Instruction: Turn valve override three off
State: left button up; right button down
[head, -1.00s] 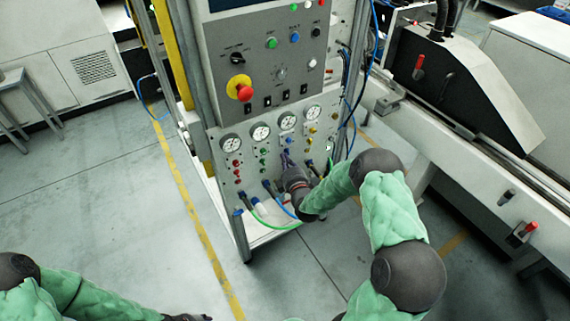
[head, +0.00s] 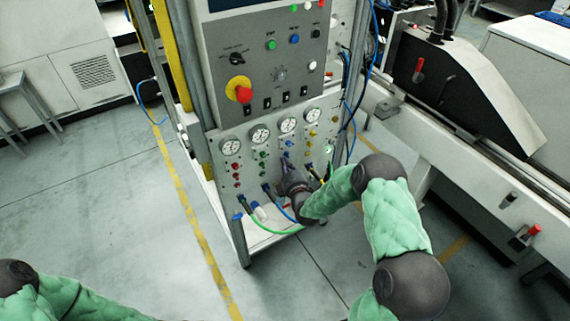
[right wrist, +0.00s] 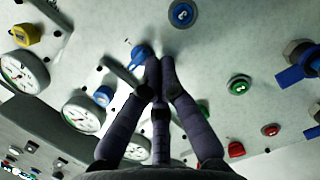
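The control panel (head: 268,135) carries a row of gauges with coloured buttons and knobs below them. My right gripper (head: 283,166) is at the lower panel, below the third gauge (head: 288,124), near the blue column. In the right wrist view its fingers (right wrist: 160,68) come together at the tips, beside a blue knob (right wrist: 140,55). The tips partly cover that knob, and I cannot tell whether they touch it. A dark grey bar (right wrist: 122,76) lies left of the tips. Which part is valve override three, and its setting, I cannot read. My left gripper is out of view.
Another blue button (right wrist: 182,13), a green one (right wrist: 239,85) and a red one (right wrist: 236,150) surround the fingers. Green and blue hoses (head: 268,226) hang at the panel's lower edge. A machine rail (head: 450,150) stands to the right.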

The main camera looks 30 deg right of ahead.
jog(key=f+v, duration=0.1)
jog(key=v, duration=1.1)
jog(key=s+a+f+m+g+y+p, duration=0.1)
jog(key=s+a+f+m+g+y, duration=0.2)
jog(key=a+f, duration=0.35)
jog(key=s+a+f+m+g+y, duration=0.1)
jog(key=a+f+m+g+y, duration=0.1)
jog(key=a+f+m+g, duration=0.4)
jog(key=s+a+f+m+g+y, duration=0.1)
jog(key=s+a+f+m+g, duration=0.1)
jog(key=s, duration=0.3)
jog(key=s+a+f+m+g, duration=0.2)
jog(key=s+a+f+g, duration=0.1)
jog(key=s+a, duration=0.2)
jog(key=s+a+f+m+g+y, duration=0.1)
jog(key=s+a+f+m+g, duration=0.1)
jog(key=s, duration=0.4)
jog(key=shift+s+a+f+g+y+p, duration=0.3)
jog(key=shift+a+f+p, duration=0.1)
jog(key=shift+a+f, duration=0.55)
jog(key=shift+r, duration=0.1)
